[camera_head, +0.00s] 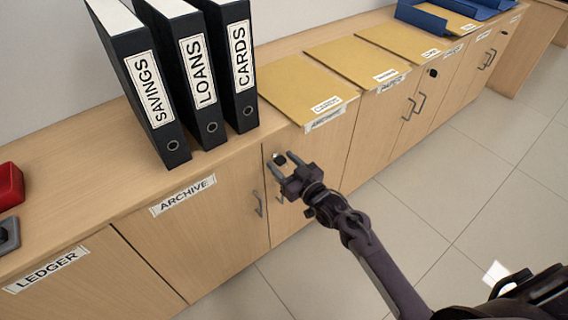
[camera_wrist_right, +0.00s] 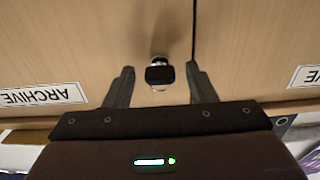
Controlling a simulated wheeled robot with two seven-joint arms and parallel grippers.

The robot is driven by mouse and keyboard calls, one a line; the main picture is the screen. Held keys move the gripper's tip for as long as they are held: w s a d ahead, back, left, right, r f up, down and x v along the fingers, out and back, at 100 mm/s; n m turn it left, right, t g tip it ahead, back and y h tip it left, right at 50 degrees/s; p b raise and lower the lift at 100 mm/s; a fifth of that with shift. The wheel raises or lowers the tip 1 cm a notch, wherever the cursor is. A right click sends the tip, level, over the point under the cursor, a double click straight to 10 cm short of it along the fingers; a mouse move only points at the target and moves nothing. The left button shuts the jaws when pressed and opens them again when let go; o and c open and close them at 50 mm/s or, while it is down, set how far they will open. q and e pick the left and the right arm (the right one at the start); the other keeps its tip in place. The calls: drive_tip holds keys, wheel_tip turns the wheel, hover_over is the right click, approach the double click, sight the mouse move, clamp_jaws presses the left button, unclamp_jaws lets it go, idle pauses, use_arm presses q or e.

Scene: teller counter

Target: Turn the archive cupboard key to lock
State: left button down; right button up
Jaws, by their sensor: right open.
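The archive cupboard key (camera_head: 279,158) has a small black head and sits in a round silver lock near the top of a wooden door. In the right wrist view the key (camera_wrist_right: 160,74) is close to the seam between two doors. My right gripper (camera_head: 282,161) is open in front of it. In the wrist view the two fingers (camera_wrist_right: 159,73) stand on either side of the key head with gaps on both sides, not touching it. The cupboard door (camera_head: 190,245) with the ARCHIVE label (camera_head: 183,196) is shut. My left gripper is not in view.
Black binders (camera_head: 207,95) marked SAVINGS, LOANS and CARDS stand on the counter above. Yellow folders (camera_head: 300,90) lie to their right. Door handles (camera_head: 258,204) stick out just below the key.

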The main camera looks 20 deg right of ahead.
drive_tip(key=c, duration=1)
